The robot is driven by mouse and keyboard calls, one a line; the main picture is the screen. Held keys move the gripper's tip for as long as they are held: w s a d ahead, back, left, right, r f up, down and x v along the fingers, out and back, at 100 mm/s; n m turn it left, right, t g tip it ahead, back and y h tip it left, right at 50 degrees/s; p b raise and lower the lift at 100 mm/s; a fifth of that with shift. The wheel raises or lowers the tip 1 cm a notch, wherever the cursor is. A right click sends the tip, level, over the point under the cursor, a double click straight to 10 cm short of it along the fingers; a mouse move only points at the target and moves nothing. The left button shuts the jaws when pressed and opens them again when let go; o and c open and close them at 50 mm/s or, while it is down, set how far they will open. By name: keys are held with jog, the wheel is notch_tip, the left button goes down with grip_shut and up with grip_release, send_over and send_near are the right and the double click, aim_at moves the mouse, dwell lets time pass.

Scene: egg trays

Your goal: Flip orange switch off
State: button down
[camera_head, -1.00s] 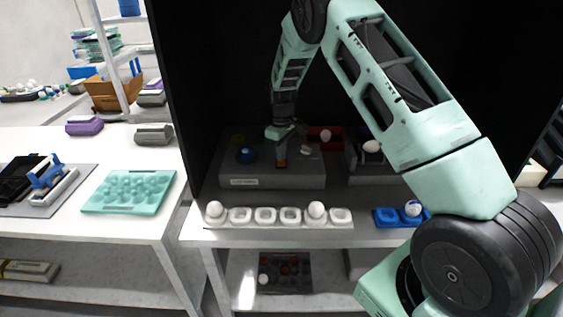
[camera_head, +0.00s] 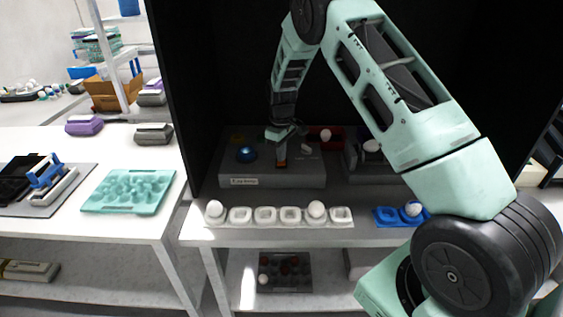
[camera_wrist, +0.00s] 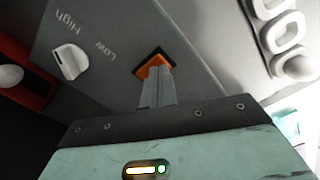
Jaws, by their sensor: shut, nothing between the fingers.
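The orange switch (camera_wrist: 151,63) is set in a grey control box and shows in the wrist view just beyond my fingertips. In the head view the switch (camera_head: 281,163) is a small orange patch under my gripper (camera_head: 280,153). My gripper (camera_wrist: 157,75) is shut and empty, with its fingertips at the switch and covering part of it. They look to be touching it or very close. The switch's exact tilt is partly hidden. The grey box (camera_head: 290,180) stands on the white table inside a dark enclosure.
A white knob (camera_wrist: 70,62) marked High and Low sits beside the switch. A blue dome button (camera_head: 246,154) is on the box's left. A white egg tray (camera_head: 240,215) lies in front, with a blue tray (camera_head: 385,216) to its right. A red tray (camera_head: 313,133) is behind.

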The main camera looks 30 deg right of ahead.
jog(key=shift+f+b, duration=0.45)
jog(key=shift+f, duration=0.3)
dwell(0.4)
jog(key=shift+r+p, duration=2.25)
jog(key=shift+r, duration=1.3)
